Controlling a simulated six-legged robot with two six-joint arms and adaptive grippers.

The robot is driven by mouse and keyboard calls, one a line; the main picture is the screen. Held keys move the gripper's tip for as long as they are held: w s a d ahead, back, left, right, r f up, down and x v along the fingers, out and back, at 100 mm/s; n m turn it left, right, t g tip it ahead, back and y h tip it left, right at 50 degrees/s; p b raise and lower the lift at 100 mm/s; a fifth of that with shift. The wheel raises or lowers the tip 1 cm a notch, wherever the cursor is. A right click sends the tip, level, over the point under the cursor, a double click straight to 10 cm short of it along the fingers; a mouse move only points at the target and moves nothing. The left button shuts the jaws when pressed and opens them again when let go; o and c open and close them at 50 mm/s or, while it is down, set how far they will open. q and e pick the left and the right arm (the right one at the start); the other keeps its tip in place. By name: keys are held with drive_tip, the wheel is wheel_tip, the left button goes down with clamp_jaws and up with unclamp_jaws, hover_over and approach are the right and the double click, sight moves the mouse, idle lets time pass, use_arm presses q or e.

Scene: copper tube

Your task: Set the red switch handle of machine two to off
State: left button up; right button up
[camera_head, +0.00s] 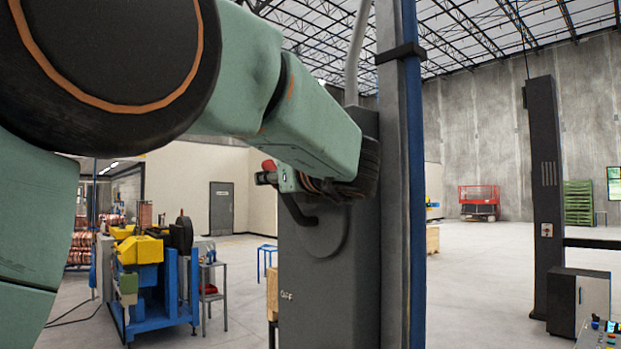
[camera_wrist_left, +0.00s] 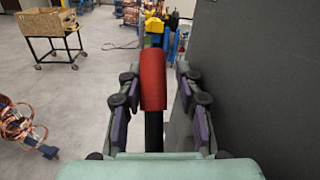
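The red switch handle (camera_head: 268,165) shows in the head view at the left edge of a dark grey machine cabinet (camera_head: 325,310). A black curved lever (camera_head: 299,212) shows below it, on a round plate on the cabinet face. The word OFF is marked lower on that face. In the left wrist view the red grip (camera_wrist_left: 153,78) stands between the two fingers of my left gripper (camera_wrist_left: 158,95), with a gap on each side. The left gripper is open and not closed on the handle. In the head view my arm hides part of the lever. My right gripper is not in view.
The cabinet's dark side (camera_wrist_left: 265,70) fills the right of the wrist view, close to the fingers. A blue post (camera_head: 412,180) stands beside the cabinet. A blue and yellow machine (camera_head: 155,280) stands at left. A cart with a box (camera_wrist_left: 48,28) stands on open floor.

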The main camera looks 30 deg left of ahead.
use_arm(q)
drive_tip(key=shift+s+d+r, duration=0.15)
drive_tip(key=shift+c, duration=0.8)
drive_tip(key=shift+s+a+r, duration=0.15)
drive_tip(key=shift+s+a, duration=0.05)
drive_tip(key=shift+s, duration=0.25)
drive_tip(key=c, duration=0.3)
drive_tip(key=shift+w+d, duration=0.1)
drive_tip(key=shift+w, duration=0.15)
clamp_jaws()
drive_tip(key=shift+s, duration=0.1)
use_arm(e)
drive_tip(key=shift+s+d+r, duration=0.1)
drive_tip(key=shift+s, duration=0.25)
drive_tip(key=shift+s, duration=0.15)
